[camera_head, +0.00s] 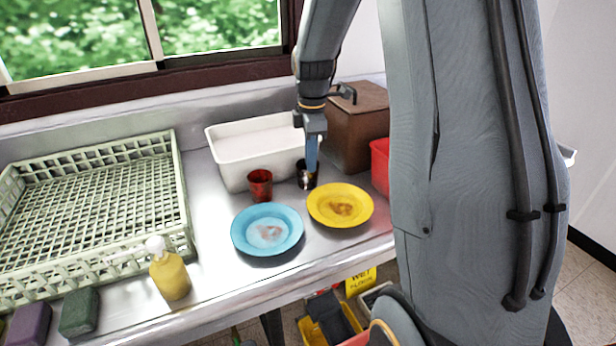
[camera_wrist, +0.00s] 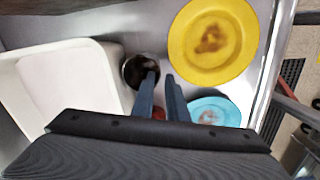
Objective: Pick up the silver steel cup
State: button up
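The silver steel cup (camera_head: 306,178) stands upright on the steel counter, dark and shiny, between the white tub and the yellow plate. In the wrist view the steel cup (camera_wrist: 132,72) shows its dark inside. My gripper (camera_head: 311,165) points down at the cup. In the wrist view my gripper (camera_wrist: 160,76) has its two fingers apart with a gap between them. The left finger overlaps the cup's right rim; the right finger is outside the cup. I cannot tell whether the left finger is inside the cup or above it.
A red cup (camera_head: 260,185) stands left of the steel cup. A yellow plate (camera_head: 364,208) and a blue plate (camera_head: 240,232) lie in front, both stained. A white tub (camera_head: 228,160) and a brown box (camera_head: 362,115) are behind. A green rack (camera_head: 185,205) fills the left.

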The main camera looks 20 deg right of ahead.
aim_at(309, 175)
jog(key=shift+w+a+f+p, duration=0.15)
jog(key=shift+f+p, duration=0.45)
jog(key=shift+f, duration=1.1)
jog(key=shift+w+d+f+p, duration=0.15)
jog(key=shift+f+p, duration=0.45)
jog(key=shift+f, duration=1.1)
jog(key=shift+a, duration=0.1)
grip_shut()
jog(key=shift+r, duration=0.1)
